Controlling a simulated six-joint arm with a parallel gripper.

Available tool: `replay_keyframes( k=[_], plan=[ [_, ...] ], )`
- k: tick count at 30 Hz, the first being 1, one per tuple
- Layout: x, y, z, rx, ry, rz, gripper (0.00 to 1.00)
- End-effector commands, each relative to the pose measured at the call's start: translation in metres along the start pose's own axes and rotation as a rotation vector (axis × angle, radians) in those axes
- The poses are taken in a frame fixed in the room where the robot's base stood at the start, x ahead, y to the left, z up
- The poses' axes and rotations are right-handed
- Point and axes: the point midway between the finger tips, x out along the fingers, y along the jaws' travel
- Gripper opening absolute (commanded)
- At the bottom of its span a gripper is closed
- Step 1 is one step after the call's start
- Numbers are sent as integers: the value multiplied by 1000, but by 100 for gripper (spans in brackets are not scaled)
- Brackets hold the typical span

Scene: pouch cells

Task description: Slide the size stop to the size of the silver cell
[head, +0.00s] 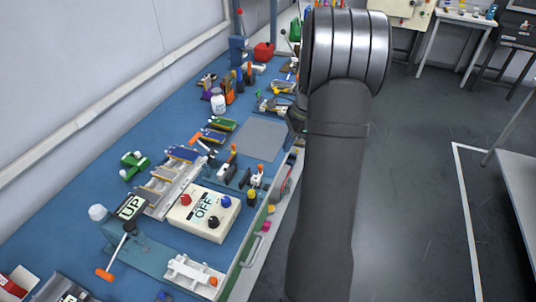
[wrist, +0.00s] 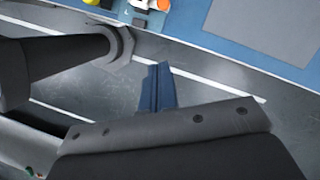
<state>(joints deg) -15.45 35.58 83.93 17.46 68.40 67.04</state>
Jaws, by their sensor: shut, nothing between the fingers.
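My gripper (wrist: 157,88) shows in the wrist view as two blue fingers pressed together with nothing between them. It is over the floor beside the bench, apart from everything on it. In the head view my arm hides it. A stepped metal rack (head: 176,188) stands on the bench and holds several flat cells, some silvery grey (head: 164,173) and one blue (head: 184,153). I cannot tell which is the silver cell meant. A fixture with black blocks and orange-tipped parts (head: 230,168) is to its right; whether it carries the size stop is too small to tell.
A grey mat (head: 259,139) lies bare on the blue bench. Bottles and tools crowd behind.

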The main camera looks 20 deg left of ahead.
Motion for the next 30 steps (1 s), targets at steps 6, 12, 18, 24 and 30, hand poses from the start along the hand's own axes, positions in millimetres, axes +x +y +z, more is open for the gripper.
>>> replay_keyframes(
  k=[6,12,18,24,30],
  plan=[
    [37,3,53,-269,267,180,0],
    [56,-1,101,-530,554,288,0],
    [63,-11,147,-746,803,320,0],
    [63,-16,171,-843,922,318,0],
    [73,-19,159,-850,936,320,0]
  ],
)
